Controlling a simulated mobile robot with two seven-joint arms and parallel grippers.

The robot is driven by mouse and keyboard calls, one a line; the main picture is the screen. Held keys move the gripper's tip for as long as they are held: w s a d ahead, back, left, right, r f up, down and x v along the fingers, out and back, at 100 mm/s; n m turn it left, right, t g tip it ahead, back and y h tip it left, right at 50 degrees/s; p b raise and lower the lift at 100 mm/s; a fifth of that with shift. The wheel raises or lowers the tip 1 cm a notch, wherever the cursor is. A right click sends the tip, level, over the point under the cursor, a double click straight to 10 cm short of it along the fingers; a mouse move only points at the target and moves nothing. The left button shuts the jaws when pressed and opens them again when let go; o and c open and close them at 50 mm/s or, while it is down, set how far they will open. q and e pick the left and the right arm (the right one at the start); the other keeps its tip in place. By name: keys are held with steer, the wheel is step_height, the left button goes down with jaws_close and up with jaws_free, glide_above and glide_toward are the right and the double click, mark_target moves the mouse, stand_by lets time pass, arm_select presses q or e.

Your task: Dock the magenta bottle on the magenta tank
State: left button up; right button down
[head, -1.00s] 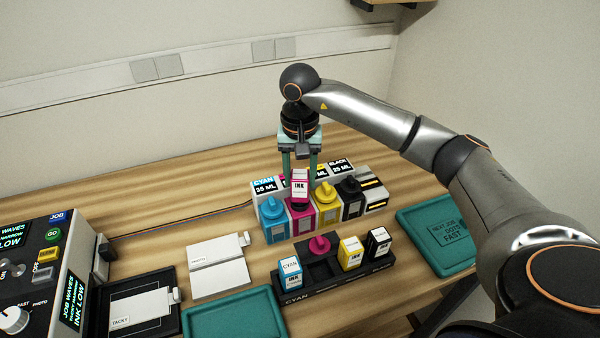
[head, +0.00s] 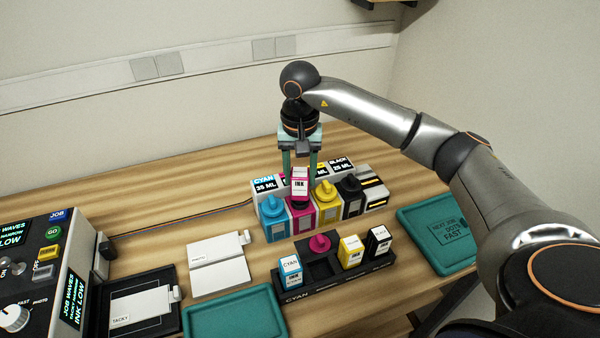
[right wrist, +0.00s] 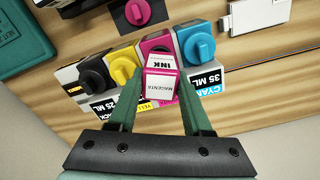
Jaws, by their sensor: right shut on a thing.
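The magenta bottle (head: 299,184) is a small white and magenta ink bottle. It is upright over the magenta tank (head: 303,221), in the row of ink tanks between the cyan and yellow ones. My right gripper (head: 300,176) points down and is shut on the bottle, a green finger on each side. In the right wrist view the bottle (right wrist: 161,80) shows its MAGENTA INK label between the fingers and overlaps the magenta tank (right wrist: 155,42). The bottle's lower end meets the tank's top in the head view; whether it is seated I cannot tell. My left gripper is out of view.
The cyan (head: 274,222), yellow (head: 326,203) and black (head: 350,196) capped tanks stand close beside. Teal trays (head: 436,235) and a control panel (head: 40,270) flank the table.

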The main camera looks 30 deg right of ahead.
steer(key=shift+f+b, duration=0.6)
steer(key=shift+f, duration=0.1)
stand_by(0.4)
steer(key=c, duration=0.6)
jaws_free()
steer(key=shift+r, duration=0.15)
steer(key=shift+r+p, duration=3.85)
steer(key=shift+r, duration=1.6)
